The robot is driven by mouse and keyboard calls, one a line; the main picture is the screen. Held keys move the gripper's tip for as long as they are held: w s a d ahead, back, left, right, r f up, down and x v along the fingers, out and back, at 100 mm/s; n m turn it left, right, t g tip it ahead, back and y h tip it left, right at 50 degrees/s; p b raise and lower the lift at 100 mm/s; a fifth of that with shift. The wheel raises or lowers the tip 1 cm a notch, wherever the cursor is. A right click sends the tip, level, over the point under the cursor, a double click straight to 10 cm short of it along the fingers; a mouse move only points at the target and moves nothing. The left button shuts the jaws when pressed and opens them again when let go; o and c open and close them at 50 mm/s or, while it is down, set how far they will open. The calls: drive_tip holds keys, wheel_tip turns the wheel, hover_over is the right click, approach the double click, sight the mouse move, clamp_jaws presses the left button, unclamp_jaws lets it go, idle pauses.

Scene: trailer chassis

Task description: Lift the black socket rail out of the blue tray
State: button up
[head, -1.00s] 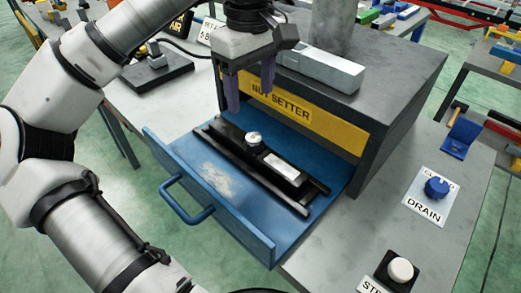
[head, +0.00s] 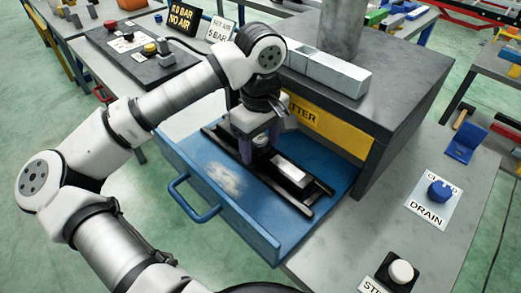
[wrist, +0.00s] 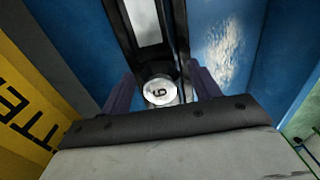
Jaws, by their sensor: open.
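The black socket rail (head: 317,186) lies in the open blue tray (head: 218,226), a drawer with a blue handle at its front. A round silver socket stands on the rail, and a pale label plate lies along it. In the wrist view the socket (wrist: 159,90) has a "6" or "9" on its top. My gripper (head: 260,152) is open over the socket, pointing down. In the wrist view its purple fingers (wrist: 160,92) stand on either side of the socket and rail. I cannot tell whether they touch it. Part of the rail is hidden behind my gripper.
The grey cabinet (head: 400,105) with a yellow front rises right behind the tray. A light grey block (head: 325,72) lies on its top. A blue knob (head: 438,191) and a white button (head: 401,271) are on the bench at right. Bare tray floor shows in front of the rail.

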drive_tip(key=c, duration=1.3)
clamp_jaws()
drive_tip(key=shift+r, duration=0.1)
